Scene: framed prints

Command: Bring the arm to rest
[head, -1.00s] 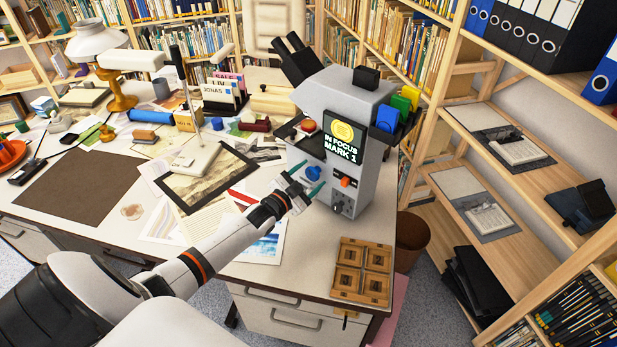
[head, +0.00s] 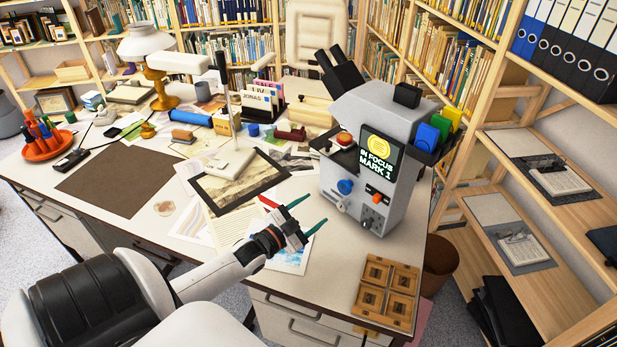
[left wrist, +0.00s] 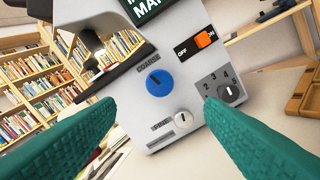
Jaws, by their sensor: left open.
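My left arm comes in from the lower left of the head view. Its gripper (head: 307,217) is open and empty, over the desk (head: 130,213) and apart from the grey microscope (head: 398,120). The microscope's screen (head: 378,158) reads "IN FOCUS MARK 1". In the left wrist view, two green fingers (left wrist: 160,125) stand wide apart in front of the microscope's blue coarse knob (left wrist: 159,83), a small white knob (left wrist: 183,120), a numbered dial (left wrist: 231,92) and an orange on/off switch (left wrist: 205,39). My right gripper is not in view.
A wooden compartment tray (head: 386,290) sits at the desk's near right corner. A framed print (head: 240,183), papers and a brown mat (head: 118,185) lie on the desk. A lamp (head: 150,50) stands at the back left. Shelves with binders (head: 570,40) stand at the right.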

